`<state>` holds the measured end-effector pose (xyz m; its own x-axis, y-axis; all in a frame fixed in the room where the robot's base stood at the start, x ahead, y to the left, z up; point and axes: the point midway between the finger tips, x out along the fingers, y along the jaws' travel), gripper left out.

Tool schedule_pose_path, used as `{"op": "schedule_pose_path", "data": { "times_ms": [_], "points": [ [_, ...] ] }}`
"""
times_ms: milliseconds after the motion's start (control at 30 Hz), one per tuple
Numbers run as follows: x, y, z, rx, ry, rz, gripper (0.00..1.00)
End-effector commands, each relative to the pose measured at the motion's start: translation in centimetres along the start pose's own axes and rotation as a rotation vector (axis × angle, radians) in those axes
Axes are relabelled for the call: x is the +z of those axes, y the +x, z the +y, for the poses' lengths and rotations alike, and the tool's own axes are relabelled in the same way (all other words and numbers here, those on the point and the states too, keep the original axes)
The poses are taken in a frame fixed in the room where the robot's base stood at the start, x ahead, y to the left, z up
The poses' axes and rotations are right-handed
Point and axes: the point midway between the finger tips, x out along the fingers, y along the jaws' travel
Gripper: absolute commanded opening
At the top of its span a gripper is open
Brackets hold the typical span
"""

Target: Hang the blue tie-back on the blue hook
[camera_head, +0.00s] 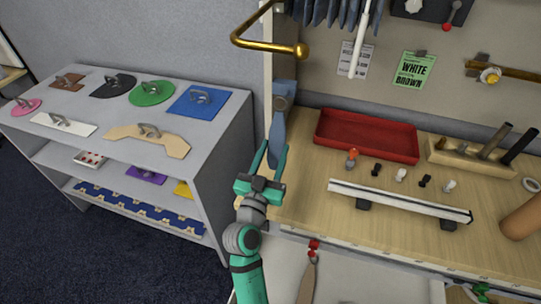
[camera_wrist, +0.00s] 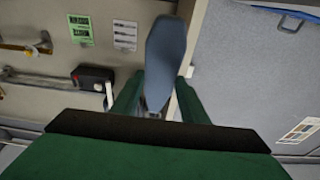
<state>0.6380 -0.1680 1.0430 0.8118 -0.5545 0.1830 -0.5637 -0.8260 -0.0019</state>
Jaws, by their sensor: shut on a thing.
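A slim blue-grey strap, which looks like the blue tie-back (camera_head: 277,143), stands upright between the fingers of my gripper (camera_head: 270,158). In the wrist view the tie-back (camera_wrist: 165,55) is a long rounded blue-grey shape rising between the two green fingers of my gripper (camera_wrist: 158,103). My gripper is shut on its lower part. Its upper end meets a blue-grey fitting (camera_head: 284,89) with a round knob, beside the cream post. This fitting may be the blue hook, but I cannot tell, nor whether the tie-back is on it or only in front.
A brass rod (camera_head: 262,44) juts out above the fitting. The wooden bench with a red tray (camera_head: 367,136) is close on the right. A grey shelf unit (camera_head: 213,130) with coloured flat pieces stands on the left. A narrow gap lies between them.

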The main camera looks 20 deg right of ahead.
Motion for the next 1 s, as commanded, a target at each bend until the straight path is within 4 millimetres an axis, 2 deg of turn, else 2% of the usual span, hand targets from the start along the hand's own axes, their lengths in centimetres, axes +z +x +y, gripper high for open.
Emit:
{"op": "schedule_pose_path", "data": {
  "times_ms": [1000],
  "points": [
    [1.7,4.7,-0.4,-0.005,0.0,0.0,0.18]
  ]
}}
